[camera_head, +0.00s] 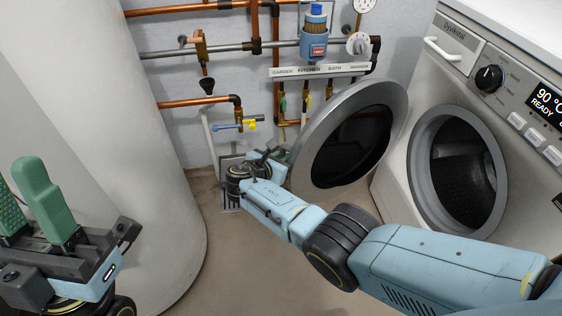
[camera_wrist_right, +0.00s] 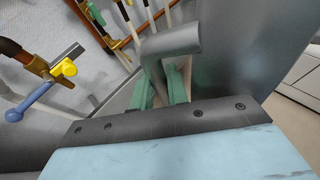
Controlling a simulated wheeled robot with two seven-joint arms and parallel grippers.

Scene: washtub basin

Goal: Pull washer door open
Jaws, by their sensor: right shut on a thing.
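The washer (camera_head: 395,170) stands at the right with its round drum opening (camera_head: 455,170) uncovered. Its round grey-rimmed door (camera_head: 312,150) with dark glass is swung far out to the left of the opening. My right gripper (camera_head: 275,158) reaches the door's left edge, and its fingers are mostly hidden there. In the right wrist view, the green fingers (camera_wrist_right: 162,88) are shut on the grey door handle (camera_wrist_right: 170,42), beside the door's panel (camera_wrist_right: 235,50). My left gripper (camera_head: 20,190) is at the lower left, its green fingers apart and empty.
A big white cylinder (camera_head: 110,120) fills the left side. Copper pipes (camera_head: 190,103) and valves run along the back wall, with a blue-and-yellow tap (camera_head: 238,126) near the door. A floor grate (camera_head: 230,200) lies behind my right gripper. The floor in front is clear.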

